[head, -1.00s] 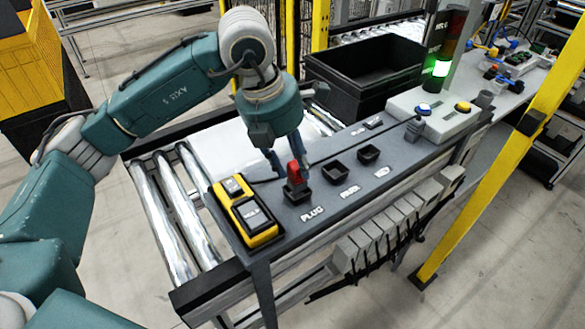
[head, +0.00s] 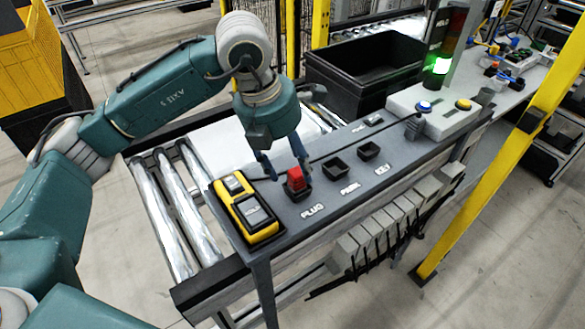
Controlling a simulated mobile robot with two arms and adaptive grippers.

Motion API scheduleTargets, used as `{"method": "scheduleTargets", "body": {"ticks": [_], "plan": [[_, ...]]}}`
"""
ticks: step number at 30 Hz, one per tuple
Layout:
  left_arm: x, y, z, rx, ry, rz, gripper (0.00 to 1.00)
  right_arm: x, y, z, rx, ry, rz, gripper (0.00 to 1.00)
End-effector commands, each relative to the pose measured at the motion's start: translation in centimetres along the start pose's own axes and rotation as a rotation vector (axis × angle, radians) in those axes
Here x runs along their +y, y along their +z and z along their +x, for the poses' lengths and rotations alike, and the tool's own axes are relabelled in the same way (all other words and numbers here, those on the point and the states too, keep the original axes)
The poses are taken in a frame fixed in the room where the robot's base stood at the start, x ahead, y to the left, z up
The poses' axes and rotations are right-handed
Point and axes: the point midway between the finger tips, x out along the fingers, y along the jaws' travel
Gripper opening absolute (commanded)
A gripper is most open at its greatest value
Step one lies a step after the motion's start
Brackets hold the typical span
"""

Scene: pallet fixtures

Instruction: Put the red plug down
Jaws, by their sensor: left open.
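The red plug (head: 296,179) stands upright in the black socket (head: 298,193) above the PLUG label on the grey panel. My left gripper (head: 286,172) is open, with its blue fingers just behind the plug and around its upper end in the head view. I cannot tell whether a finger still touches the plug. Two other black sockets, the PARK socket (head: 335,169) and the KEY socket (head: 368,152), sit to the right and look empty. My right gripper is not in view.
A yellow and black device (head: 246,210) lies just left of the plug. A black bin (head: 362,75) stands behind the panel. A light box with buttons (head: 433,113) and a lit green signal tower (head: 440,62) are at the right. Rollers (head: 172,215) lie at left.

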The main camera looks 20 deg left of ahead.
Motion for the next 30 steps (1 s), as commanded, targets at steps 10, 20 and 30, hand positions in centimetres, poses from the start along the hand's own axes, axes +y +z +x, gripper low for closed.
{"method": "scheduleTargets", "body": {"ticks": [10,20,30], "plan": [[0.0,0.0,-7.2,-0.005,0.001,0.002,0.52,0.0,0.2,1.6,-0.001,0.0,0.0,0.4],[0.0,-0.1,-10.0,0.0,0.0,0.001,0.52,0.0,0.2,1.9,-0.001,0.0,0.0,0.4],[0.0,0.0,-10.0,0.0,0.0,0.0,0.52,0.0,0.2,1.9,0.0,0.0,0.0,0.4]]}}
